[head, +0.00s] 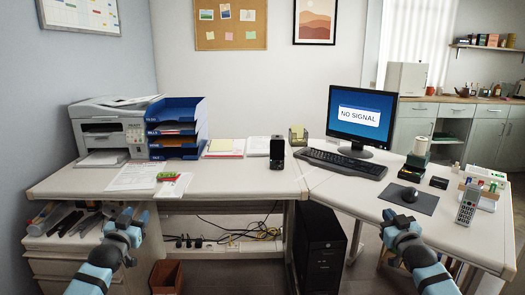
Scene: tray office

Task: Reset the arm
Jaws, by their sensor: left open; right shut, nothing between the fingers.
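My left gripper (126,215) is in the lower left of the head view, in front of the desk's front edge and near the drawer unit. It is open and empty. My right gripper (391,217) is in the lower right, near the front edge of the right-hand desk part. It is shut with nothing held. Both arms come up from the bottom of the picture, their grippers apart from each other and at similar height.
A drawer unit (60,250) stands at left. A black computer tower (320,250) stands under the desk.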

